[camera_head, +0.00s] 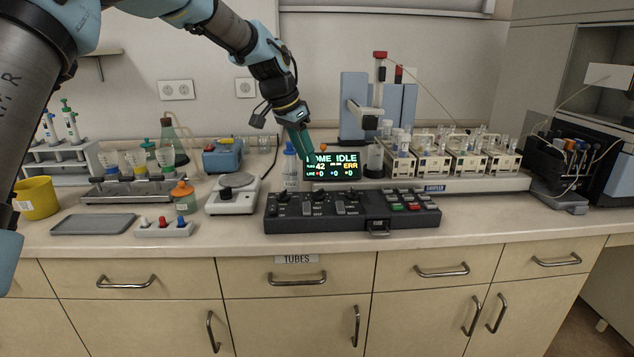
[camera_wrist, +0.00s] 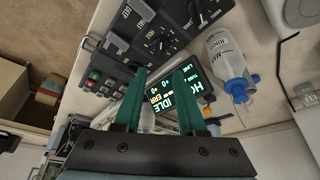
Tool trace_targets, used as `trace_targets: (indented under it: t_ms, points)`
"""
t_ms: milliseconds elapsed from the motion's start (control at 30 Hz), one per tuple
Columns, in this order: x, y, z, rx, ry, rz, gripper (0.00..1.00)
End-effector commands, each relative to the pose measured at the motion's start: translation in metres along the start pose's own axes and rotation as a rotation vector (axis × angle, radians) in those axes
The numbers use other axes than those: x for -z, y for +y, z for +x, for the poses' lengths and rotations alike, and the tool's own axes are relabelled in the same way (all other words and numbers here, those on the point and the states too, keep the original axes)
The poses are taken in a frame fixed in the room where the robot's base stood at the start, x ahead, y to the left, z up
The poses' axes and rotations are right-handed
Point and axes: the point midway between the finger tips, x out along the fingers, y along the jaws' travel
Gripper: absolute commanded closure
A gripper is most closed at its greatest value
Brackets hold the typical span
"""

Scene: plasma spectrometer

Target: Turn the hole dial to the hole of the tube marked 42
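The dark control console (camera_head: 352,211) lies on the bench, with knobs and sliders at its left and middle and coloured buttons at its right. In the wrist view the console (camera_wrist: 150,36) shows at the upper left with several knobs; I cannot tell which is the hole dial. The lit screen (camera_head: 332,166) behind the console reads IDLE, 42 and ERR; it also shows in the wrist view (camera_wrist: 172,97). My gripper (camera_head: 300,150) is above and behind the console, in front of the screen's left side. Its teal fingers (camera_wrist: 161,78) are apart and empty. Tube racks (camera_head: 450,162) stand right; their markings are unreadable.
A squeeze bottle (camera_head: 290,168) stands just left of the screen, close to my gripper; it shows in the wrist view (camera_wrist: 226,56). A white scale (camera_head: 233,194) is left of the console. A sampler tower (camera_head: 354,90) rises behind. Bench front is clear.

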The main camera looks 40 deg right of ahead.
Motion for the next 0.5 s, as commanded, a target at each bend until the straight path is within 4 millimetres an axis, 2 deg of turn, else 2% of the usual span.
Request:
trace_targets:
  t_ms: [500]
  points:
    - [-0.001,0.0,0.083,0.0,-0.003,-0.001,0.6]
